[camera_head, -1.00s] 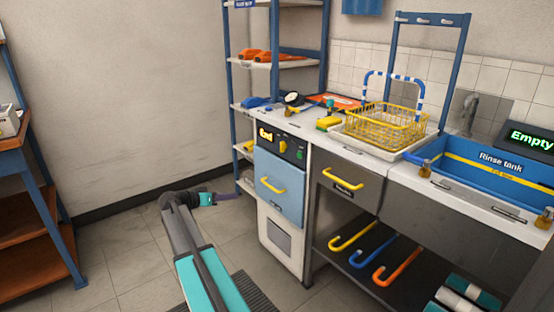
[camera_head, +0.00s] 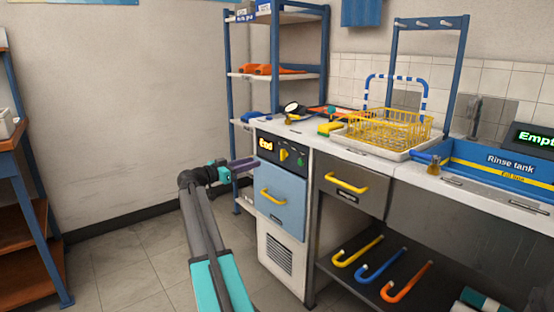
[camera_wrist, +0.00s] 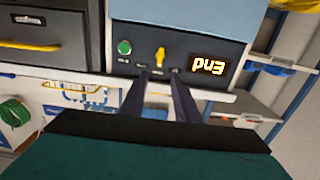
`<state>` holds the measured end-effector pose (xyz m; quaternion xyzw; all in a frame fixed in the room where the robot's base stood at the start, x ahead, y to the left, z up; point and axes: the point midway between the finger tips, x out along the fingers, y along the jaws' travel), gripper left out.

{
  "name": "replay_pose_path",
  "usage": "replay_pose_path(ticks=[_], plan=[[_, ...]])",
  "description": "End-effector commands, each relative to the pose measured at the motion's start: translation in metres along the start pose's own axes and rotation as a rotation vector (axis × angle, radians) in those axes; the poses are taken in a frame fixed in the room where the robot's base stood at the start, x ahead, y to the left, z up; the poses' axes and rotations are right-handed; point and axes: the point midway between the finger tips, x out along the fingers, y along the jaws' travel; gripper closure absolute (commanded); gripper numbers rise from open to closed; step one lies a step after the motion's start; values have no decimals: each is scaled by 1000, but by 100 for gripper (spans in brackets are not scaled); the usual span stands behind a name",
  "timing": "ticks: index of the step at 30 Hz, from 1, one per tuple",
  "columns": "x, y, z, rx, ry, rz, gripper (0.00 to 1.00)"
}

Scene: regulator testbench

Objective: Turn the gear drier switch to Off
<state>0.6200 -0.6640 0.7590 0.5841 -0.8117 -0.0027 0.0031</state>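The gear drier (camera_head: 283,200) is a white cabinet with a light blue drawer and a black control panel. Its yellow switch (camera_head: 284,155) sits between the lit "End" display (camera_head: 266,144) and a green button (camera_head: 300,161). My gripper (camera_head: 246,164) is in front of the panel's left side, apart from the switch. In the wrist view the panel appears upside down, with the yellow switch (camera_wrist: 160,56) upright just beyond and between my two spread fingertips (camera_wrist: 159,78). The gripper is open and empty. The switch labels are too small to read.
A blue shelf rack (camera_head: 230,70) stands behind the drier. To the right are a counter with a yellow basket (camera_head: 385,128), a grey drawer (camera_head: 345,188) and a blue rinse tank (camera_head: 490,165). The floor left of the drier is clear.

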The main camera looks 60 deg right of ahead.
Motion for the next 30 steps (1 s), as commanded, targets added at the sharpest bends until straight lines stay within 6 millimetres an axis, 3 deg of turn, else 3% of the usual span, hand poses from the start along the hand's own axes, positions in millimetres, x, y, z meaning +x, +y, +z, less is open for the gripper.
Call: replay_pose_path(ticks=[8, 14, 30], plan=[[3, 0, 1, -1, -1, 0, 71], [17, 0, 2, -1, -2, 2, 71], [91, -1, 3, -2, -2, 1, 71]])
